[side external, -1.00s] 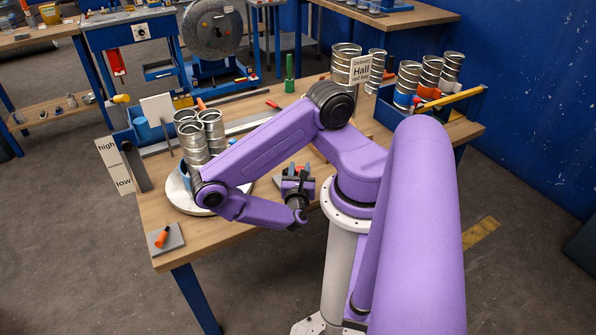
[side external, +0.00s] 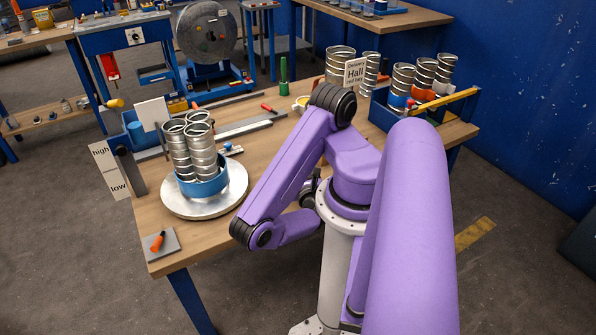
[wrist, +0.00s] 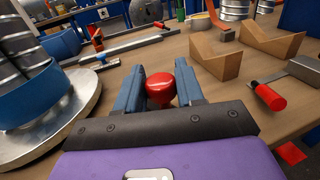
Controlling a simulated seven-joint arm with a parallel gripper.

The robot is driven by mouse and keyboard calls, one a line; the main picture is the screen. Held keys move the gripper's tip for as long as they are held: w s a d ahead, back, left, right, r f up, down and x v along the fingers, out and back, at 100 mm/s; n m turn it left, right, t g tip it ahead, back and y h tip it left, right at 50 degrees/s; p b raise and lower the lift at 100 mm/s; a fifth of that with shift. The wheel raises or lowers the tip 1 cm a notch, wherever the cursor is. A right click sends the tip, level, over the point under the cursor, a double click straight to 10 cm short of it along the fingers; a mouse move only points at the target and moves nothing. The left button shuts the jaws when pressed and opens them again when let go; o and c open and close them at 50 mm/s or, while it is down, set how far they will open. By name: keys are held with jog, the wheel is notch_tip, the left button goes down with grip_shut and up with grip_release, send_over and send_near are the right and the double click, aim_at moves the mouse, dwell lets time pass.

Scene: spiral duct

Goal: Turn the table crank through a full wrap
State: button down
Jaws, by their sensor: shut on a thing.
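The red knob (wrist: 160,82) sits between the blue fingers of my gripper (wrist: 160,90) in the wrist view, and the gripper is shut on it. The crank arm below the knob is hidden. The round grey turntable (side external: 233,197) stands on the near left of the table and carries a blue ring (side external: 203,187) with several upright metal ducts (side external: 203,150). In the side external view the gripper is mostly hidden behind my arm.
Tan wedge blocks (wrist: 245,50) and a red-handled tool (wrist: 268,96) lie right of my gripper. A long metal bar (wrist: 130,43) lies beyond it. A high/low sign (side external: 110,170) stands at the left edge.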

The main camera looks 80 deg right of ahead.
jog(key=shift+d, duration=0.1)
dwell(0.5)
jog(key=c, duration=0.8)
grip_release()
jog(key=shift+w+a+m+g+h, duration=0.1)
jog(key=shift+a+m+g+h, duration=0.2)
jog(key=shift+m+g, duration=0.35)
jog(key=shift+w+a+m+g+h, duration=0.1)
jog(key=shift+a+m+g+h, duration=0.25)
jog(key=shift+g, duration=0.5)
jog(key=w+a+m+g, duration=0.1)
jog(key=a+m+g, duration=0.4)
jog(key=a, duration=1.4)
jog(key=w+a+r+m+g+y, duration=0.1)
jog(key=a+r+g+y, duration=0.1)
jog(key=a+r+y, duration=0.2)
jog(key=shift+w+a+r+m, duration=0.35)
jog(key=shift+a+r, duration=1.2)
jog(key=shift+a, duration=0.85)
